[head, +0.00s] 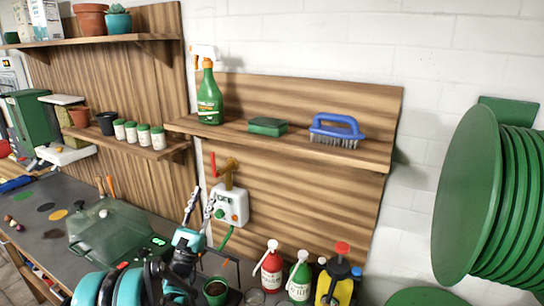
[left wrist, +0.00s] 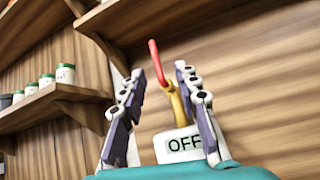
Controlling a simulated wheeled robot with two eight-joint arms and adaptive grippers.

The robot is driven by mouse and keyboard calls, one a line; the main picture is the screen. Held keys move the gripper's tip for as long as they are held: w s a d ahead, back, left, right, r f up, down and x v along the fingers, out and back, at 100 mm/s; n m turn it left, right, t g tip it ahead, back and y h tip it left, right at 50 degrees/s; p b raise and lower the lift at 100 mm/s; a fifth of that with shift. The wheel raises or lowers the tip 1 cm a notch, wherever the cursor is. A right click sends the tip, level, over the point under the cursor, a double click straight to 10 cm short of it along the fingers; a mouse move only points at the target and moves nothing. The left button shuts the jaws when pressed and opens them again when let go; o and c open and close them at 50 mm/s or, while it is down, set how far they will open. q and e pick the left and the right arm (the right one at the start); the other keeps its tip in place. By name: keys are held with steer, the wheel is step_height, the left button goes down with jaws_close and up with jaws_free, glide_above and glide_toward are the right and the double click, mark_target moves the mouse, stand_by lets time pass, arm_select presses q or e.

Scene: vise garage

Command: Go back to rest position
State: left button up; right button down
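My left arm comes in from the bottom left in the head view. Its left gripper (head: 203,197) points up, just left of the white control box (head: 236,205) on the wooden wall. In the left wrist view the left gripper (left wrist: 160,72) has its two fingers apart with nothing held. The box's OFF display (left wrist: 185,144), a yellow tap (left wrist: 178,106) and its red handle (left wrist: 158,62) show between and beyond the fingers. I cannot tell the exact gap between fingers and box. My right gripper is not in view.
A wooden shelf (head: 300,140) above holds a green spray bottle (head: 210,97), sponge and blue brush. Below the box stand a red bottle (head: 272,267), a green bottle (head: 299,280) and a yellow sprayer (head: 338,285). A green hose reel (head: 466,190) is at right.

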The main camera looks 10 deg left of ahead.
arm_select(q)
steer(key=s+d+r+m+g+h, duration=0.1)
steer(key=s+d+m+g+h, duration=0.2)
steer(key=d+m+g+h, duration=0.9)
steer(key=s+d+f+m+g+y, duration=0.1)
steer(key=s+d+f+m+y, duration=0.25)
steer(key=d, duration=0.25)
steer(key=s+d+f+m+g+y, duration=0.2)
steer(key=s+d+m+y, duration=0.1)
steer(key=s+d+m, duration=0.25)
steer(key=s+f+m+g+y, duration=0.3)
steer(key=s+f+m+y, duration=0.2)
steer(key=s+f, duration=0.4)
steer(key=s+a+f+m+g+y, duration=0.1)
steer(key=s+a+f+m+y, duration=0.4)
steer(key=s+a, duration=0.5)
steer(key=shift+s+m+y, duration=0.55)
steer(key=shift+m, duration=0.05)
steer(key=shift+a+f, duration=0.1)
steer(key=shift+a, duration=0.2)
